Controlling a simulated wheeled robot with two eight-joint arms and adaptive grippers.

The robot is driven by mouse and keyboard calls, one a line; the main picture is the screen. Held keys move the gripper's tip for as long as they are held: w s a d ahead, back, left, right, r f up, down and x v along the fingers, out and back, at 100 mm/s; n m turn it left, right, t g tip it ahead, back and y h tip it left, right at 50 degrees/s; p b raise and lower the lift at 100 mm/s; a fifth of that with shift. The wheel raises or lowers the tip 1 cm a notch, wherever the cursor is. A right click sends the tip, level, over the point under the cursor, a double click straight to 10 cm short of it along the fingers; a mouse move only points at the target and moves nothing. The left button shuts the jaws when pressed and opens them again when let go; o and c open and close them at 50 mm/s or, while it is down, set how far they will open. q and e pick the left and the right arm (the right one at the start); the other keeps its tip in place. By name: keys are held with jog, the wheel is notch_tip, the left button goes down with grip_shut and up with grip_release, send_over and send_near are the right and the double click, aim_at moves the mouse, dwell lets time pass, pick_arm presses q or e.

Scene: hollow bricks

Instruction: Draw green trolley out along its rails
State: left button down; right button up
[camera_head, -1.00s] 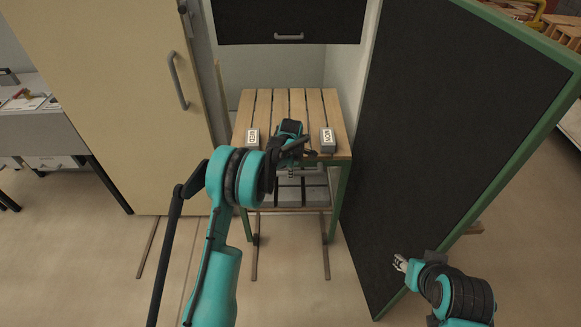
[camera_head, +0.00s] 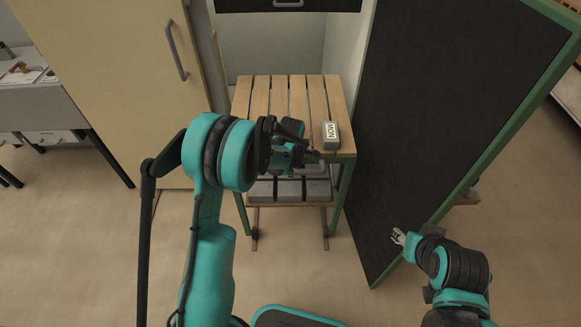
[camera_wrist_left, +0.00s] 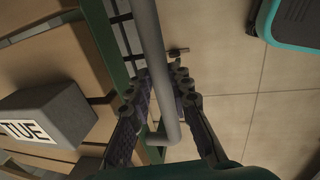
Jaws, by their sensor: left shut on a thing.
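The green trolley (camera_head: 342,190) has a slatted wooden top and green legs. It stands upright between a cream door and a dark panel, its feet by the front part of two floor rails (camera_head: 325,241). My left gripper (camera_head: 312,160) is at its front edge. In the left wrist view, my left gripper (camera_wrist_left: 160,95) has its fingers on either side of the grey handle bar (camera_wrist_left: 150,35) and is shut on it. My arm hides part of the handle and the top's front left. My right gripper (camera_head: 398,237) hangs empty before the dark panel; its finger opening is too small to judge.
Grey blocks (camera_head: 290,189) lie on the lower shelf. The dark panel (camera_head: 440,120) with green edges stands close at right. Floor in front is clear.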

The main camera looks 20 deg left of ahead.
pick_arm(q)
jog(key=c, duration=1.4)
grip_release()
jog(key=shift+o, duration=0.2)
notch_tip(320, 180, up, 12)
jog(key=s, duration=0.2)
jog(key=shift+d, duration=0.35)
jog(key=shift+s+f, duration=0.1)
jog(key=s+r+m+t, duration=0.2)
jog(key=s+r+m, duration=0.75)
jog(key=s, duration=0.25)
jog(key=s+f+m+t, duration=0.1)
jog(key=s+m+t, duration=0.2)
jog(key=s+m, duration=0.8)
jog(key=shift+s+a+m+h, duration=0.35)
jog(key=shift+s+a, duration=0.1)
jog(key=shift+s, duration=0.2)
